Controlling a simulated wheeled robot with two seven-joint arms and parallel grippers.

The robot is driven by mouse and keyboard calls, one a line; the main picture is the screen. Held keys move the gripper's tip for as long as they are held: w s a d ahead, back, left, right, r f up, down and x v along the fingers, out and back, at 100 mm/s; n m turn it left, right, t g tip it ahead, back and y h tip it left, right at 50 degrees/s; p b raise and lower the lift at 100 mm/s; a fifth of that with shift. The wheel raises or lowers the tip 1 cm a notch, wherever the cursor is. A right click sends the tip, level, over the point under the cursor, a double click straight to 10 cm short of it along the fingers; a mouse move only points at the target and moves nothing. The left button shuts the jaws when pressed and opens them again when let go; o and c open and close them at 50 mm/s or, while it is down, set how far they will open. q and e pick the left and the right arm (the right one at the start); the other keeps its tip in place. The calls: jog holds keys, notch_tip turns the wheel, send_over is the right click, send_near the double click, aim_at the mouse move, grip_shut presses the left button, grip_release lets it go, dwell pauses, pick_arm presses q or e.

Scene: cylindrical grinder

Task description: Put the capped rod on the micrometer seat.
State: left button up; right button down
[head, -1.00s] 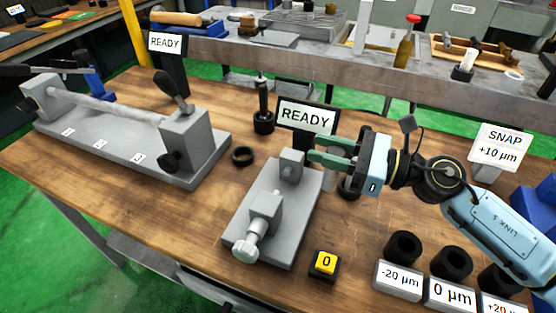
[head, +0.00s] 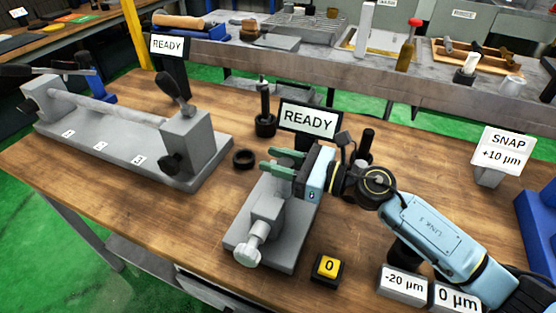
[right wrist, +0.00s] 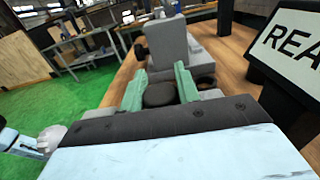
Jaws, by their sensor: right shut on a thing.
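The micrometer seat (head: 263,241) is a grey base with upright blocks and a pale knob at its front end, on the wooden bench. My right gripper (head: 271,162) has green fingers and is over the rear part of the seat, pointing left. In the right wrist view its fingers (right wrist: 160,88) are shut on the capped rod, whose dark round cap (right wrist: 160,94) shows between them. The rod below the cap is hidden, so I cannot tell whether it touches the seat. My left gripper is not in view.
A READY sign (head: 309,119) stands close behind the gripper. A dark ring (head: 243,158) lies left of the seat, and a yellow 0 button (head: 327,267) is at its front right. A long grey fixture (head: 107,153) occupies the left. The bench front left is clear.

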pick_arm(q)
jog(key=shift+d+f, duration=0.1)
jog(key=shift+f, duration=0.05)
pick_arm(e)
jog(key=c, duration=1)
grip_release()
jog(key=shift+f, duration=0.15)
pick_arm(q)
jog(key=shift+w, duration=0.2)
pick_arm(e)
jog(key=shift+r, duration=0.2)
jog(key=v, duration=0.6)
jog(key=shift+s+d+f+b, duration=0.1)
jog(key=shift+d+f+b, duration=0.1)
jog(key=shift+b, duration=0.15)
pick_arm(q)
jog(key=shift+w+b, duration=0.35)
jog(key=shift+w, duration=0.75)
pick_arm(e)
jog(key=shift+v, duration=2.8)
jog(key=shift+r, duration=0.1)
